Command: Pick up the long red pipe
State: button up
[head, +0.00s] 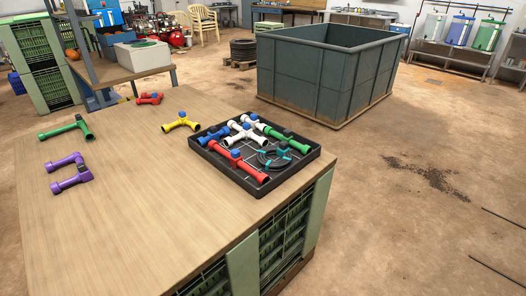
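A long red pipe (248,170) lies in the black tray (262,194) on the wooden table, along the tray's near-left side. It runs diagonally and has a blue piece on it near the middle. A shorter red fitting (149,99) with a dark piece on it lies on the table's far part, outside the tray. My gripper is not in view.
The tray also holds white, blue and green pipes and a dark coil (275,158). A yellow fitting (181,122), green pipe (66,129) and purple fittings (70,180) lie left of it. The table's near part is bare. A large grey bin (318,81) stands behind.

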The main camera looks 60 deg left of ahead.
aim_at(235, 159)
jog(key=i, duration=2.35)
jog(key=u, duration=3.5)
jog(key=i, duration=1)
jog(key=z, duration=0.05)
